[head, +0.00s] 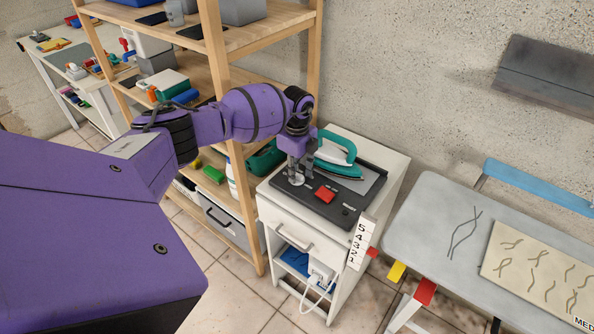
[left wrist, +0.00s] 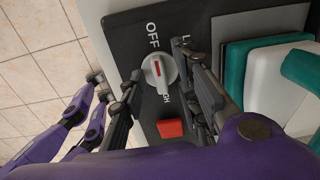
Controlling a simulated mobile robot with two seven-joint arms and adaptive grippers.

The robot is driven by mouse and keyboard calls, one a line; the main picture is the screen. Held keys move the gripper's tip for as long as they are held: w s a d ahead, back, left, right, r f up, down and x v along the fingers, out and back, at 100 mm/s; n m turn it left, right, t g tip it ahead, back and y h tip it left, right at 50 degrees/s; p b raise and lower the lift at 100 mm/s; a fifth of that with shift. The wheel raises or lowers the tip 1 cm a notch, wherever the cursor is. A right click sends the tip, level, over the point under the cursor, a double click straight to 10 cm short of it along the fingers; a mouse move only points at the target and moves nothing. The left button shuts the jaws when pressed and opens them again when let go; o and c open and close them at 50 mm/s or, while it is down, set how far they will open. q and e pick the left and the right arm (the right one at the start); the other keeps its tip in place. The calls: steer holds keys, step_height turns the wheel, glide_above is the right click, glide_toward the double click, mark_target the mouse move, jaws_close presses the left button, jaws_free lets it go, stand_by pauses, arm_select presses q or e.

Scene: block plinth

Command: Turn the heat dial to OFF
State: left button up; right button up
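The heat dial (left wrist: 162,76) is a pale grey knob with a red mark on the dark panel (left wrist: 123,42). The word OFF is beside it, above it in the left wrist view. The red mark is on the side nearer OFF; I cannot tell if it lines up exactly. My left gripper (left wrist: 163,92) is open, with one finger on each side of the dial. I cannot tell whether they touch it. In the head view my left gripper (head: 297,178) points down over the panel and the dial is mostly hidden. My right gripper is not clearly seen.
A red block-like part (head: 325,194) is on the panel close to the dial. A teal iron (head: 340,160) stands just behind. A wooden shelf (head: 225,110) is at the left of the white cabinet (head: 290,222), and an ironing-board-like table (head: 430,215) is at the right.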

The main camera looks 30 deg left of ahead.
mark_target(297, 174)
arm_select(q)
steer(key=shift+r, duration=0.25)
step_height(297, 174, up, 12)
steer(key=shift+f, duration=0.25)
stand_by(0.5)
